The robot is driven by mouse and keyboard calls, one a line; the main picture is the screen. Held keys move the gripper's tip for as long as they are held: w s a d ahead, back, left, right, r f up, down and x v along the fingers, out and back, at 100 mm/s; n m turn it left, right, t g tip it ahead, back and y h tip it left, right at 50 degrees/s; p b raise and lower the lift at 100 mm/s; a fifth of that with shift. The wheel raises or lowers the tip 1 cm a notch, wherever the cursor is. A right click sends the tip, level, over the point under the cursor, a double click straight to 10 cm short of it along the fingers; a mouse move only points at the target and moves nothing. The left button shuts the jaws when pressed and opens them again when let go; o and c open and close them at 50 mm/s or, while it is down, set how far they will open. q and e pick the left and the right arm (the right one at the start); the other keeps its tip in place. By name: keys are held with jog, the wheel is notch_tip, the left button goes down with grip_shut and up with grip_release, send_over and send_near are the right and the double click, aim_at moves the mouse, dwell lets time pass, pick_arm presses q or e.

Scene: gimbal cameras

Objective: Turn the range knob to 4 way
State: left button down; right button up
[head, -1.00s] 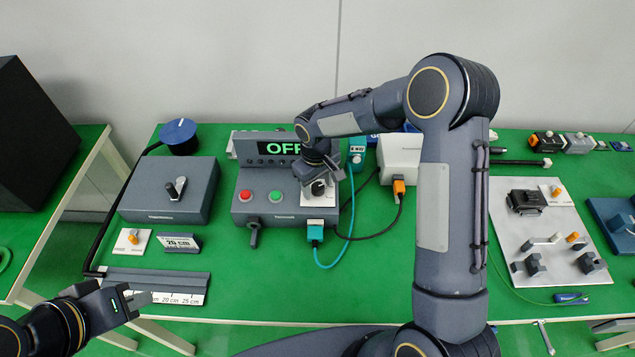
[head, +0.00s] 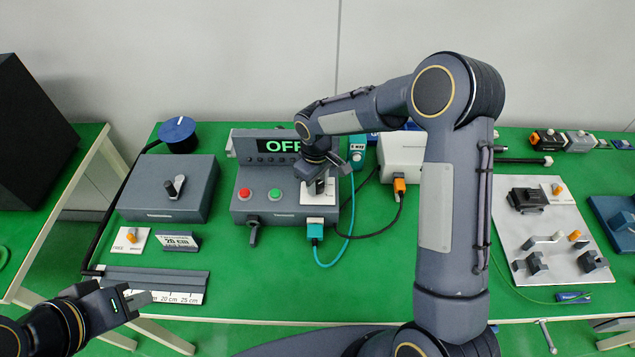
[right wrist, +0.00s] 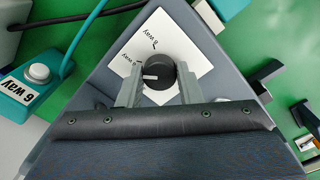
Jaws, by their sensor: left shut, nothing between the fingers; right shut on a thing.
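In the head view my right gripper (head: 318,182) reaches down over the white plate at the right of the grey control box (head: 275,215) and hides most of the knob. My left gripper (head: 140,300) is shut and empty at the lower left, by the table's front edge.
A red button (head: 246,194) and a green button (head: 275,196) are left of the knob. A teal plug and cable (head: 345,245) run beside the box. A teal block (right wrist: 30,85) labelled "6 way" is nearby. A grey box with a lever (head: 170,195) stands left.

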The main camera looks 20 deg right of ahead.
aim_at(318, 185)
jog(key=n+b, duration=0.1)
jog(key=n, duration=0.8)
jog(key=shift+n, duration=0.3)
dwell(0.5)
jog(key=o, duration=1)
jog(key=shift+r, duration=0.1)
notch_tip(318, 185, up, 8)
jog(key=shift+s+f+b, duration=0.1)
jog(key=shift+f+b, duration=0.15)
jog(key=shift+b, duration=0.25)
jog(key=shift+r, duration=0.1)
